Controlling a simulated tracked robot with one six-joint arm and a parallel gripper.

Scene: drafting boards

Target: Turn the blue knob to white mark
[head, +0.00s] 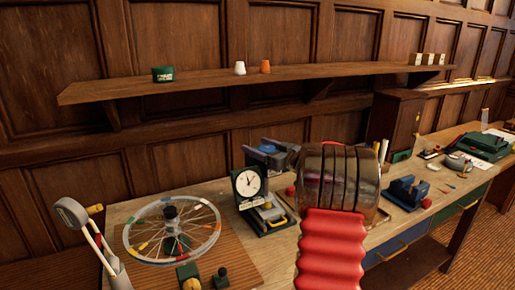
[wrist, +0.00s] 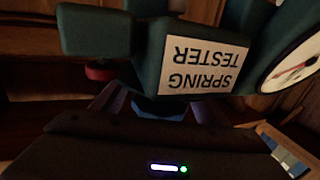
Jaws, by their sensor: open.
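A dark green spring tester (head: 246,184) with a round white dial stands on the bench in the head view. In the wrist view its label (wrist: 200,68) appears upside down and close. A dark blue piece (wrist: 160,108), seemingly the blue knob, shows below the label, partly hidden by my wrist housing. My gripper (wrist: 160,100) is open, with its two dim fingers on either side of this blue piece. I cannot tell whether they touch it. I cannot make out a white mark. In the head view my arm hides the gripper.
A spoked wheel (head: 172,230) lies on the bench left of the tester. A blue device (head: 270,155) stands behind the tester, and a red ball (head: 291,191) is to its right. A blue vise (head: 407,192) stands farther right. A wall shelf (head: 210,85) runs above.

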